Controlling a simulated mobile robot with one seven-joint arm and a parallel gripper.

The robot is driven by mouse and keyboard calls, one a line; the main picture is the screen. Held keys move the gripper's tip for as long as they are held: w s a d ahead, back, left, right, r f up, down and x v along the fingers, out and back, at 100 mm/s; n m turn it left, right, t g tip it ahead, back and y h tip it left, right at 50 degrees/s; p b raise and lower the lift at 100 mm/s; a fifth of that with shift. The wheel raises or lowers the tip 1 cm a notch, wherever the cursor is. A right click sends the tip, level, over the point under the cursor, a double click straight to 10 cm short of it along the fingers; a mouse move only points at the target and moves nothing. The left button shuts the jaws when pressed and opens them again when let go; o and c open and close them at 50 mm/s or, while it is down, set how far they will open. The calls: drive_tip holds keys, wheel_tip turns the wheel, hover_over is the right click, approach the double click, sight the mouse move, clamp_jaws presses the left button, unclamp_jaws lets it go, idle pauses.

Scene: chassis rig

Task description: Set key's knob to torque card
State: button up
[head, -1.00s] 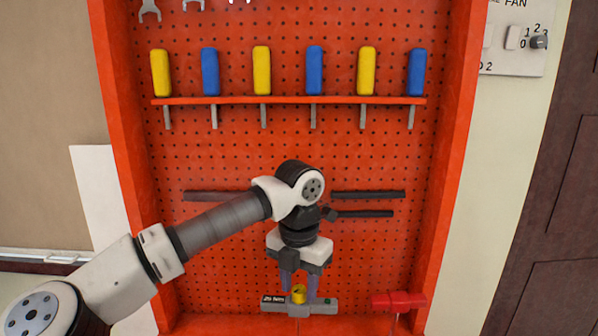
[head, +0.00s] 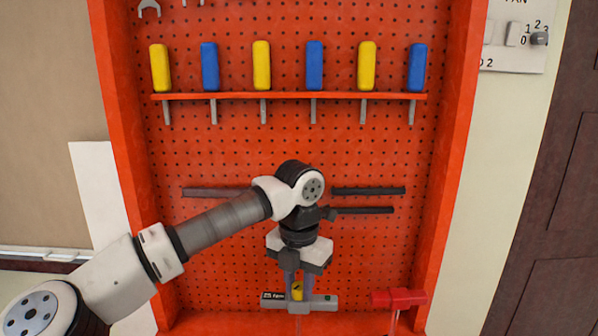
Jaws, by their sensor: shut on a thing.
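My gripper (head: 297,287) points down near the bottom of the red pegboard and is shut on a small yellow knob (head: 297,291). The knob sits on a grey bar-shaped tool (head: 325,302), which looks like the key. A small dark label (head: 272,297) with light lettering is on the bar's left end; its text is too small to read surely. The fingers cover part of the knob, so its exact setting cannot be told. I cannot make out a torque card for certain.
A red tool (head: 398,298) stands to the right of the bar. A red shelf (head: 290,96) holds yellow and blue handled tools above. Dark bars (head: 368,191) hang mid-board. The pegboard's raised red side wall (head: 445,180) bounds the right. A fan switch panel (head: 515,40) is beyond it.

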drive_tip(key=m, duration=1.1)
drive_tip(key=o, duration=0.6)
drive_tip(key=shift+o, duration=0.2)
drive_tip(key=shift+b, duration=0.3)
drive_tip(key=n+b, duration=0.2)
drive_tip(key=n, duration=0.3)
drive_tip(key=shift+f, duration=0.15)
drive_tip(key=n+b, duration=0.1)
drive_tip(key=n, duration=0.5)
drive_tip(key=shift+b, duration=0.4)
